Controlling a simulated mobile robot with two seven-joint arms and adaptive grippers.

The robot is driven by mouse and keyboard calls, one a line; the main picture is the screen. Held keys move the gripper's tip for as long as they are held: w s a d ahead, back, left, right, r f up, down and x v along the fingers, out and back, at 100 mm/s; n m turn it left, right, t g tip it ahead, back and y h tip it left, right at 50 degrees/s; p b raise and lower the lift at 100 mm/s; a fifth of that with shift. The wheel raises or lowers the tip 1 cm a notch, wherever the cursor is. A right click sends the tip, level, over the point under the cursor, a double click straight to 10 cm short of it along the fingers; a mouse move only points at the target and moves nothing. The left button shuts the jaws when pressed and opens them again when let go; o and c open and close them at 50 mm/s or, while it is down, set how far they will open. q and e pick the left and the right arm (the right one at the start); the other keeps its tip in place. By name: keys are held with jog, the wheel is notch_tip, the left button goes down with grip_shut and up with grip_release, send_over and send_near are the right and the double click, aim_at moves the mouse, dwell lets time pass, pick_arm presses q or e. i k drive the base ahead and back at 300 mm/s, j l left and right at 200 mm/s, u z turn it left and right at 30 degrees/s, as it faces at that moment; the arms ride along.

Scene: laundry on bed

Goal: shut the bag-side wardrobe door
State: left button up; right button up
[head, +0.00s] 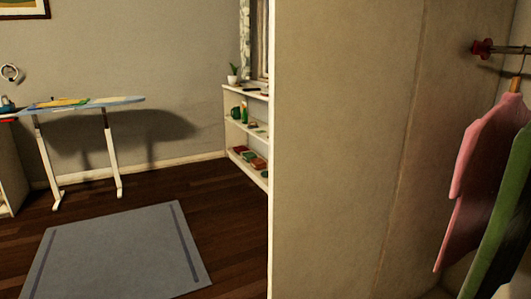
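A tall beige panel (335,150) fills the middle of the head view, close to me. Its pale upright edge is on its left. It looks like an open wardrobe door, seen on its inner face. A slanting seam divides it from the wardrobe's inner side wall (430,150) on the right. The wardrobe interior shows a rail with a red end mount (482,47), and a pink garment (485,165) and a green garment (506,215) hang there. No bag is seen, so I cannot tell whether this is the bag-side door. Neither gripper is in view.
Left of the panel, a grey rug (120,255) lies on the dark wood floor (235,235). An ironing board (125,99) stands by the back wall. A white shelf unit (262,140) with small objects stands just behind the panel's edge. Floor between them is clear.

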aim_at(342, 72)
jog(key=k+z, duration=0.15)
jog(key=k, duration=0.45)
jog(key=k+l+z, duration=0.15)
jog(key=k, duration=0.45)
jog(key=z, duration=1.7)
jog(key=j+z, duration=0.6)
jog(key=j, duration=0.15)
jog(key=k+j, duration=0.1)
jog(key=j, duration=0.55)
jog(key=k+j, duration=0.1)
jog(key=j, duration=0.55)
jog(key=k+j, duration=0.1)
jog(key=j, duration=0.6)
jog(key=k+j, duration=0.1)
jog(key=j, duration=0.55)
jog(key=k+j, duration=0.1)
jog(key=j, duration=0.55)
